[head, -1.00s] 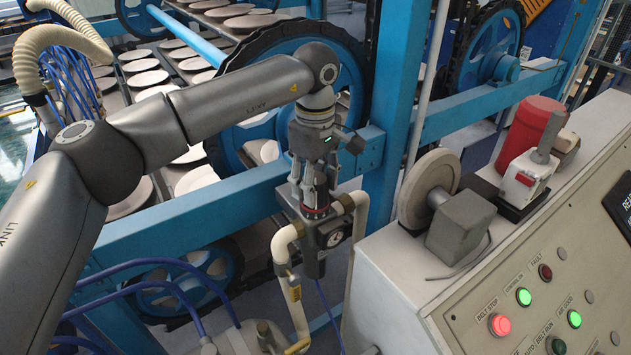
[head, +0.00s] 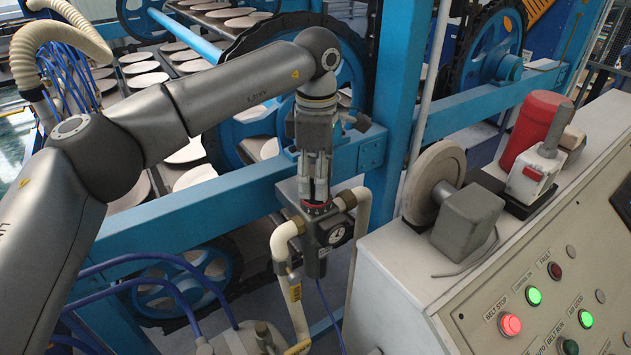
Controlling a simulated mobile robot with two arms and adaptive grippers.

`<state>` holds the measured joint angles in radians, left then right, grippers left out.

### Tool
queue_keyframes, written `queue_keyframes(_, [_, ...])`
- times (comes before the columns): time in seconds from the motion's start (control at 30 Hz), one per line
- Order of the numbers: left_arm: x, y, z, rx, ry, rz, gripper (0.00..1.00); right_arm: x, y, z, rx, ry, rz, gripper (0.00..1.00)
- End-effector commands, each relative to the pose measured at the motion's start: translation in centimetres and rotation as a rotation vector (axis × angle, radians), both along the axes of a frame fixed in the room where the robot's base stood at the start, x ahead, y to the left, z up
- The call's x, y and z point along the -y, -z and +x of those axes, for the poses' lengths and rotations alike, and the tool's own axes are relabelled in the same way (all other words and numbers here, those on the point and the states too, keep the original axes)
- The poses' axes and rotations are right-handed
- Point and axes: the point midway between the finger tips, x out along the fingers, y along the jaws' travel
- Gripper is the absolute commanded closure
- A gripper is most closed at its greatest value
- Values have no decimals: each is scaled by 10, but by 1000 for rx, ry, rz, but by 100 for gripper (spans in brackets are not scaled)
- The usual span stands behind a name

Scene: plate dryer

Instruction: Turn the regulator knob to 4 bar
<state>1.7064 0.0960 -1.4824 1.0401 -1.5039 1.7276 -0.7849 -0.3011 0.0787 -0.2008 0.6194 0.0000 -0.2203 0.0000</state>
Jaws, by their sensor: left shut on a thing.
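My left gripper (head: 315,200) points straight down over the regulator and is shut on the knob. The gauge reading is too small to tell. My right gripper is not in view.
A blue post (head: 400,110) stands just right of the gripper, and the blue beam (head: 200,215) runs behind the regulator. A control panel (head: 545,310) with lit buttons, a grinding wheel (head: 434,182) and a red cylinder (head: 534,128) are at the right. Blue hoses hang at lower left.

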Motion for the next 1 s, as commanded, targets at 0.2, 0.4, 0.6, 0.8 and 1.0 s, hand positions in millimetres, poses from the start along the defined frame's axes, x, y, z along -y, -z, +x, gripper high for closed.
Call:
queue_keyframes(0.2, [2, -1, 1, 3, -190, -4, 77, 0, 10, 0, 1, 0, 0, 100])
queue_keyframes(0.4, [2, -2, 1, 4, -335, -5, 77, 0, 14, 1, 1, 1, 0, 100])
queue_keyframes(0.6, [2, -3, 1, 5, -433, -6, 77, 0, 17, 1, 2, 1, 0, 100])
queue_keyframes(0.8, [2, -4, 2, 6, -483, -6, 77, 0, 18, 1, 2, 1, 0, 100])
queue_keyframes(1.0, [1, -4, 2, 7, -498, -7, 77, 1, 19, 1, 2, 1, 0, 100])
